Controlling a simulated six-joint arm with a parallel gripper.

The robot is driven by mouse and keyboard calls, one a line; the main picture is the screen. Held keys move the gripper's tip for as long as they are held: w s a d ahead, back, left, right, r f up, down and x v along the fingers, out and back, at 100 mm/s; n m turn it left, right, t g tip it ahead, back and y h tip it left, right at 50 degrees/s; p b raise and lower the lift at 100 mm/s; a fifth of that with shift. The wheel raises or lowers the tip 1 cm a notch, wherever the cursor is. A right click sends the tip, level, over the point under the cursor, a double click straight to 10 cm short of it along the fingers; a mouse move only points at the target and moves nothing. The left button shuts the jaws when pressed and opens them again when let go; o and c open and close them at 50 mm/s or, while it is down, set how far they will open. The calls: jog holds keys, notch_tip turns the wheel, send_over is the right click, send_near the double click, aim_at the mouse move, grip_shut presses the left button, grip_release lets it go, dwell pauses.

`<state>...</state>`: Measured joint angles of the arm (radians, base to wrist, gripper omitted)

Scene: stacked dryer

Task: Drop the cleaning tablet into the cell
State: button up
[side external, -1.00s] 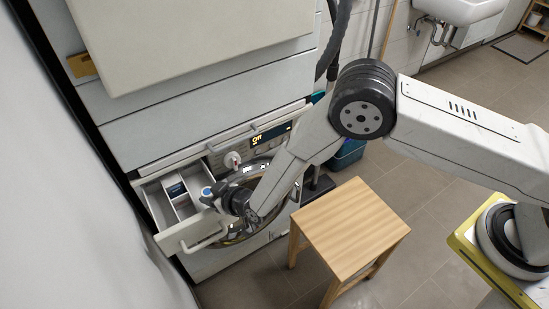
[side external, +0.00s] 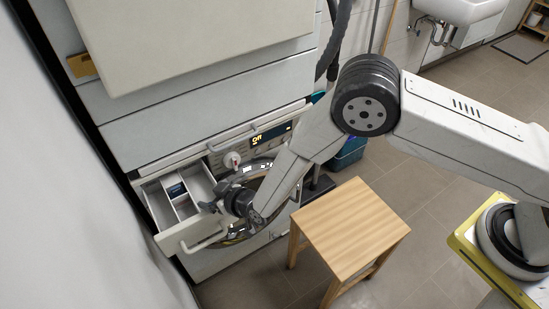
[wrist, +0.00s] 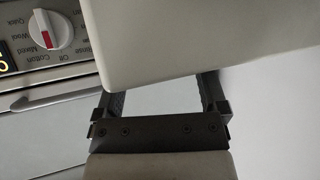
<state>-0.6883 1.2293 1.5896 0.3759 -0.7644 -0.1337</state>
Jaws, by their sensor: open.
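The detergent drawer (side external: 167,236) of the lower machine is pulled out, with several pale cells inside. A small dark blue piece (side external: 177,190) sits in the drawer towards its back; I cannot tell what it is. My gripper (side external: 208,206) is open at the drawer's right front side. In the wrist view my two dark fingers (wrist: 163,95) stand apart with nothing seen between them. A large pale panel (wrist: 200,40) covers the view beyond and hides the fingertips. I do not see the cleaning tablet; the cell floors near my gripper are hidden or too small to make out.
The program dial (side external: 232,160) and lit display (side external: 257,139) are right of the drawer. A pale panel (side external: 190,35) juts out above. A wooden stool (side external: 350,232) stands in front of the machine. A wall is close on the left.

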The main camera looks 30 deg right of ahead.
jog(key=v, duration=0.6)
jog(key=shift+s+r, duration=0.2)
jog(key=shift+s, duration=0.1)
jog(key=shift+d, duration=0.1)
dwell(0.4)
jog(key=d+r+m+g+h, duration=0.1)
jog(key=d+r+g, duration=0.1)
jog(key=d+r, duration=0.45)
jog(key=d+r+m+g+h, duration=0.15)
jog(key=d+r, duration=0.25)
jog(key=d, duration=0.6)
jog(key=s+d+r+m+g+h, duration=0.1)
jog(key=s+d+r+g, duration=0.1)
jog(key=s+d, duration=0.5)
jog(key=s+d+r+m+g+h, duration=0.1)
jog(key=s+d+r+g, duration=0.2)
jog(key=s+d, duration=0.5)
jog(key=shift+d+r, duration=0.2)
jog(key=shift+r, duration=0.15)
